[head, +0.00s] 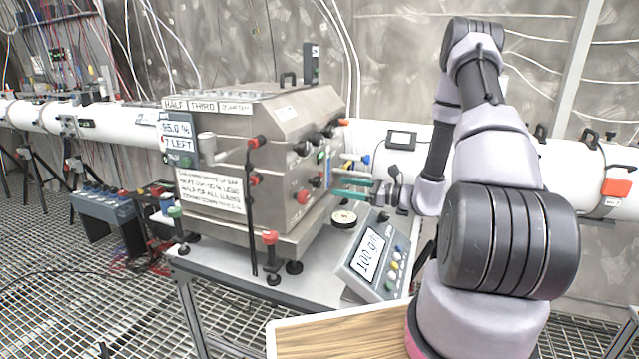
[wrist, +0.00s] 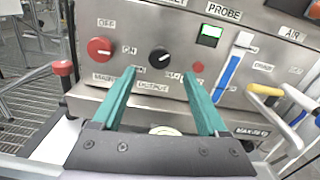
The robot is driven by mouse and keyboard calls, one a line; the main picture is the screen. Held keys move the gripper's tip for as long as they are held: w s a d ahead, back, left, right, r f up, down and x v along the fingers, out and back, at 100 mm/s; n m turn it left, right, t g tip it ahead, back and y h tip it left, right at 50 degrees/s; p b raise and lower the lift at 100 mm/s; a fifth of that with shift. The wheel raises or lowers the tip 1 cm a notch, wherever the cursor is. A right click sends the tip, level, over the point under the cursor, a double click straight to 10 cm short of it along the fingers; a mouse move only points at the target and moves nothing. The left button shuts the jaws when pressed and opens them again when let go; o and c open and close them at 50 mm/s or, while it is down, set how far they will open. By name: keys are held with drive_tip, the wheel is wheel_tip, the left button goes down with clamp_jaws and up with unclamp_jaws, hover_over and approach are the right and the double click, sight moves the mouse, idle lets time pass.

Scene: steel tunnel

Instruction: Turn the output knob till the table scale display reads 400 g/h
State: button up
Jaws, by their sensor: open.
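The output knob (wrist: 160,57) is a round black knob with a white pointer mark on the machine's steel front panel, above a label that seems to read OUTPUT. My gripper (wrist: 159,73) is open, with its two green fingers pointing at the panel. In the wrist view the knob shows between and just beyond the fingertips; I cannot tell whether they touch it. In the head view my gripper (head: 352,188) is at the machine's right face, and the knob is not clear there. The table scale display (head: 370,254) is on a tilted grey box and appears to read 100 g/h.
A red OFF/ON knob (wrist: 99,49) is left of the output knob. A small red button (wrist: 198,68) and a blue slider (wrist: 228,76) are to its right. A yellow-handled lever (wrist: 265,90) sticks out farther right. A round white dish (head: 344,218) lies below my gripper.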

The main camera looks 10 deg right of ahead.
sight(320, 183)
drive_tip(key=x, duration=0.8)
drive_tip(key=shift+w+a, duration=0.1)
clamp_jaws()
